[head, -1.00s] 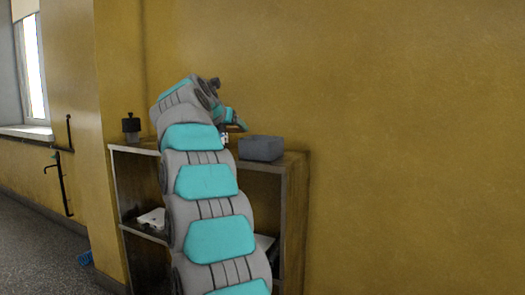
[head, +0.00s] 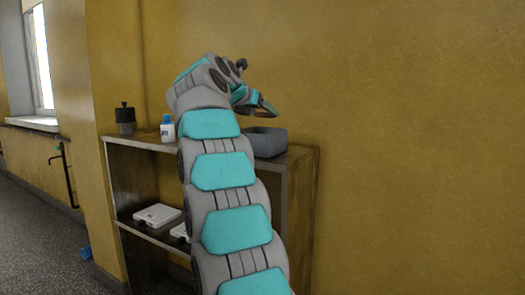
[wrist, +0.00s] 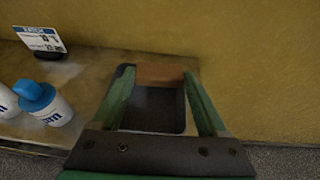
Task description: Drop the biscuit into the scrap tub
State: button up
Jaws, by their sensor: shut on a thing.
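My gripper (wrist: 159,72) is shut on the biscuit (wrist: 160,75), a flat brown piece held between the fingertips in the wrist view. The scrap tub (wrist: 155,118) is an open dark grey box seen below and between the fingers; its inside looks empty where it shows. In the head view the grey tub (head: 268,143) stands on the shelf top at the right end. My gripper (head: 264,108) is above it there, with a gap between. The biscuit cannot be made out in the head view.
A white bottle with a blue cap (head: 167,131) and a dark jar (head: 125,119) stand left on the wooden shelf unit (head: 284,215). A price sign (wrist: 40,40) stands near the wall in the wrist view. A white item (head: 157,215) lies on the lower shelf.

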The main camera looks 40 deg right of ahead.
jog(key=shift+f+b, duration=1.4)
jog(key=shift+f, duration=0.55)
jog(key=o, duration=0.9)
jog(key=v, duration=0.7)
jog(key=shift+s+a+r, duration=0.15)
jog(key=shift+a, duration=0.2)
